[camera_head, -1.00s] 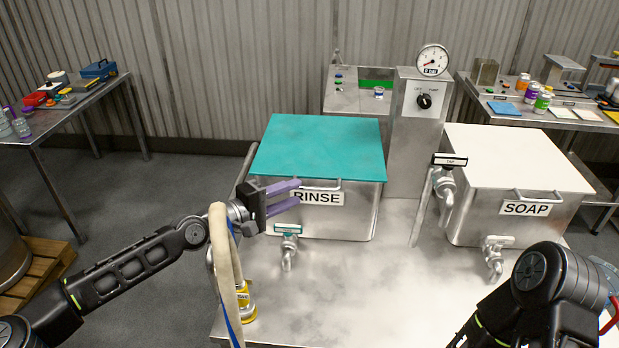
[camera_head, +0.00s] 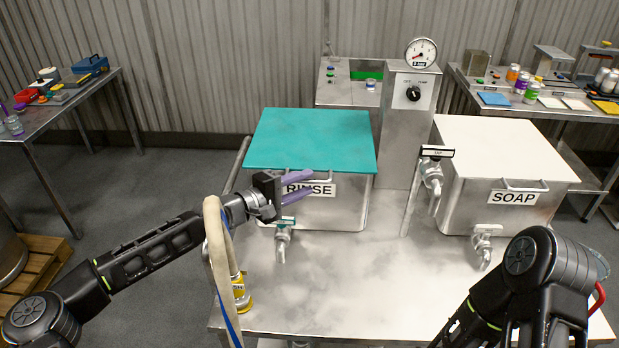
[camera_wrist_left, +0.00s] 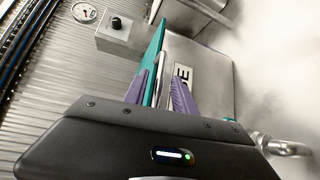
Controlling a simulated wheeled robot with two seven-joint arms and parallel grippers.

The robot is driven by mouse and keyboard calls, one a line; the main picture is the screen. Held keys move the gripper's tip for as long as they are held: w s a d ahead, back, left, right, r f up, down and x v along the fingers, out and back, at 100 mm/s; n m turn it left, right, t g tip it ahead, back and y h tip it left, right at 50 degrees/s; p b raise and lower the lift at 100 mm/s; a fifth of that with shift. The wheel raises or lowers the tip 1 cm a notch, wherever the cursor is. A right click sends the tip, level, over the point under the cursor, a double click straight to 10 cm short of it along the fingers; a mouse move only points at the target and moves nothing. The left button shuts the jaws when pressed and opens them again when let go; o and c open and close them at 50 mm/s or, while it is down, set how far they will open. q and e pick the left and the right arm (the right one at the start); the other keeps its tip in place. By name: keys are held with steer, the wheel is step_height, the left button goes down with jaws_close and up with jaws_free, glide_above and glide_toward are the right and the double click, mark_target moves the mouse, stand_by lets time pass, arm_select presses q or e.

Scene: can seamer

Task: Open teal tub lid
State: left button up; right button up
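The teal lid (camera_head: 312,140) lies flat and closed on the steel tub labelled RINSE (camera_head: 340,205). It also shows edge-on in the wrist view (camera_wrist_left: 153,58). My left gripper (camera_head: 311,181) is at the tub's front, just below the lid's front edge, its purple fingers apart. In the wrist view the left gripper (camera_wrist_left: 163,72) has a metal handle bar (camera_wrist_left: 159,84) between its fingers, with gaps visible; contact cannot be told. The fingers partly cover the RINSE label in the head view. My right arm is at lower right; its gripper is out of view.
A tap (camera_head: 283,240) with a teal tag sits below the gripper. A beige hose (camera_head: 222,265) rises at the table's left edge. The front of the steel table (camera_head: 370,290) is clear.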

arm_select(q)
steer(key=shift+x, duration=1.2)
jaws_close()
stand_by(0.6)
